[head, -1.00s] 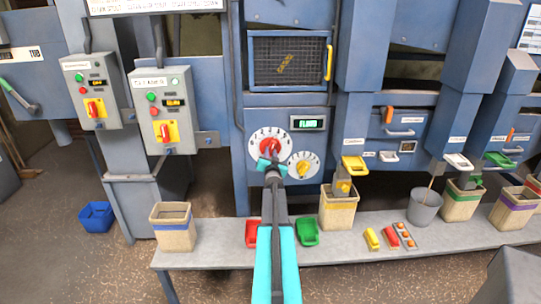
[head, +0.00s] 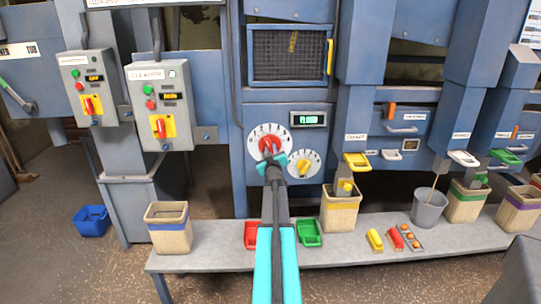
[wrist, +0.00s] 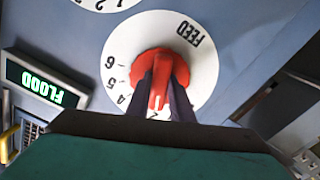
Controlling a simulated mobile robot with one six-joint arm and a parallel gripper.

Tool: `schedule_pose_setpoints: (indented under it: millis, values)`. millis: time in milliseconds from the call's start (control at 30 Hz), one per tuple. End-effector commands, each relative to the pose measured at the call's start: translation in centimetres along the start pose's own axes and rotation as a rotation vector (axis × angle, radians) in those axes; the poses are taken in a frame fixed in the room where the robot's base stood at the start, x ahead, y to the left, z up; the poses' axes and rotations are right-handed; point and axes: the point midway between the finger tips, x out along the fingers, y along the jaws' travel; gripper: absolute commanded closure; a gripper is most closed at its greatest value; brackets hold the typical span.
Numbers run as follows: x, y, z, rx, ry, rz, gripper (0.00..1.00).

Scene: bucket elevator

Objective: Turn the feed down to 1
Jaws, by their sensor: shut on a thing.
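The red feed knob (head: 267,145) sits on a white numbered dial (head: 254,135) on the blue panel. My gripper (head: 270,153) reaches up to it from below. In the wrist view, my gripper (wrist: 163,88) is shut on the red knob (wrist: 150,60), a dark finger on each side. The dial (wrist: 200,75) appears upside down there, with "FEED" and the numerals 4, 5 and 6 readable. The knob's narrow end points down the picture, towards a numeral partly hidden by the fingers. The lit green display (head: 308,120) reads "FLOOD" in the wrist view (wrist: 42,82).
A second dial with a yellow knob (head: 304,167) is close at the lower right. Below is a grey bench (head: 210,257) with bins, red and green scoops and a bucket (head: 428,210). Two switch boxes (head: 160,105) stand at the left.

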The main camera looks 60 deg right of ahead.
Motion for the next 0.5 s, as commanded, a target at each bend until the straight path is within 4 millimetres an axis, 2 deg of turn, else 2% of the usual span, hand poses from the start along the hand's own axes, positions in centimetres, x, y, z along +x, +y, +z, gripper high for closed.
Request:
schedule_pose_setpoints:
  millis: [200,500]
  values:
    - [-0.01,0.14,0.22,-0.193,-0.002,0.001,1.00]
    - [-0.01,0.26,0.15,-0.377,-0.003,0.001,1.00]
